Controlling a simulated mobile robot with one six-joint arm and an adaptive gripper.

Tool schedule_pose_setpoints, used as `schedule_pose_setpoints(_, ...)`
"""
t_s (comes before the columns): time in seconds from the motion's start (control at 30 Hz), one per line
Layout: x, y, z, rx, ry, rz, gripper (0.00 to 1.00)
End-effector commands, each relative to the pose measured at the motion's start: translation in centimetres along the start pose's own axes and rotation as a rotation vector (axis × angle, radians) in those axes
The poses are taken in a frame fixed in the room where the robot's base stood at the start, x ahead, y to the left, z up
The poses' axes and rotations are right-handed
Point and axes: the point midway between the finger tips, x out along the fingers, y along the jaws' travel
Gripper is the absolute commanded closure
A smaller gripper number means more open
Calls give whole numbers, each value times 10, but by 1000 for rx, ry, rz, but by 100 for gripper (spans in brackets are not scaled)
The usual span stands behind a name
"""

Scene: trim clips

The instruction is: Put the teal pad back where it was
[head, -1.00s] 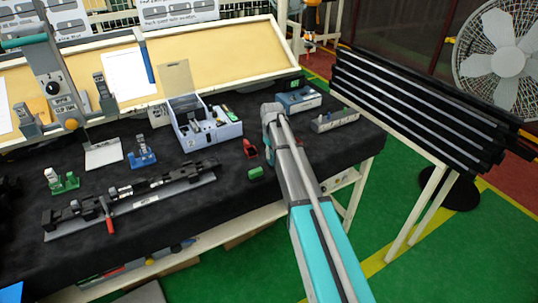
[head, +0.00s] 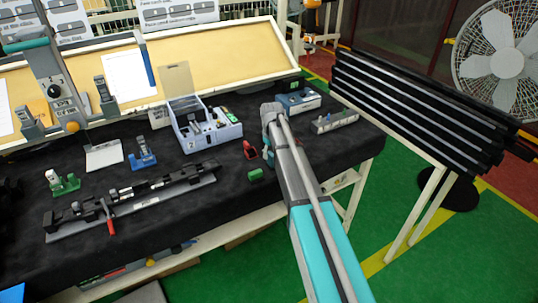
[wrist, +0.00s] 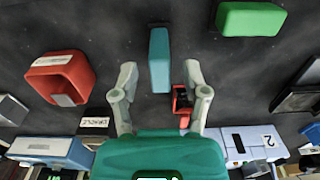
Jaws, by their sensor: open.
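In the wrist view the teal pad (wrist: 159,60) is a narrow upright-looking block over the black cloth. My gripper (wrist: 161,72) is open, with one finger on each side of the pad. A gap shows between the pad and each finger, so it is not gripped. Whether the pad touches the cloth is hard to tell. In the head view my arm hides the pad and most of my gripper; only a bit of it (head: 266,156) shows beside the arm.
Near the pad are a larger red block (wrist: 61,75), a green block (wrist: 250,18) and a small red-and-black piece (wrist: 182,99). A "CRADLE" label (wrist: 94,122) lies beyond. An open-lidded box (head: 207,130) and a blue device (head: 298,102) stand behind on the bench.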

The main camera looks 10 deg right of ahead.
Motion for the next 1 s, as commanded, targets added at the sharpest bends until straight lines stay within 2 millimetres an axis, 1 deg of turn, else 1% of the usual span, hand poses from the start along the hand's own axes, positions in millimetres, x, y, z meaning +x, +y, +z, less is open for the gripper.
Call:
schedule_pose_setpoints(0.03, -7, 0, 0, 0, 0, 0, 41)
schedule_pose_setpoints(1.0, -87, 0, 0, 1, 0, 0, 41)
